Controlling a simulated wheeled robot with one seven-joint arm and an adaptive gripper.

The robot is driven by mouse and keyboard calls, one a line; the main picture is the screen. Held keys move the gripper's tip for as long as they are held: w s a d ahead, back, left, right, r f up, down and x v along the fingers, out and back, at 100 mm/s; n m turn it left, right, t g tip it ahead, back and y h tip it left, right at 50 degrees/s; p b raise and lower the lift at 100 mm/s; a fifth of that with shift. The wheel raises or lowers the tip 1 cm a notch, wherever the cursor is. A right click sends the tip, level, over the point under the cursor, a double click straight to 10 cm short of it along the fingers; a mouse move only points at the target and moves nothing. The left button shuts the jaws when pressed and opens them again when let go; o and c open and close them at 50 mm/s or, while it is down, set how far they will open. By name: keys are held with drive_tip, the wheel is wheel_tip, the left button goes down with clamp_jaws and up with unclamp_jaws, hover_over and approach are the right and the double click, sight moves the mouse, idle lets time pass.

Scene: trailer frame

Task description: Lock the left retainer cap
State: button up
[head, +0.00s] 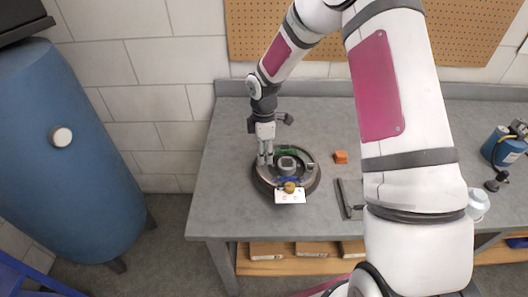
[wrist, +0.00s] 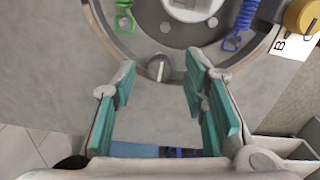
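A round dark-rimmed fixture (head: 311,184) lies on the grey bench; its rim also shows in the wrist view (wrist: 125,40). On its left edge is a small dark round cap with a pale line across it (wrist: 158,68), which looks like the left retainer cap. The pale line runs roughly along the fingers' direction in the wrist view. My gripper (head: 265,160) is over the fixture's left edge and hides this cap in the head view. In the wrist view my gripper (wrist: 163,72) is open, teal pads apart, with the cap between the fingertips. I cannot tell whether the tips are at its height.
A brass knob (head: 290,187) sits by a white card (head: 290,197). An orange block (head: 340,157) and a dark tray (head: 349,199) are to the right.

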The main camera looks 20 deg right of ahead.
drive_tip(key=shift+f, duration=0.25)
clamp_jaws()
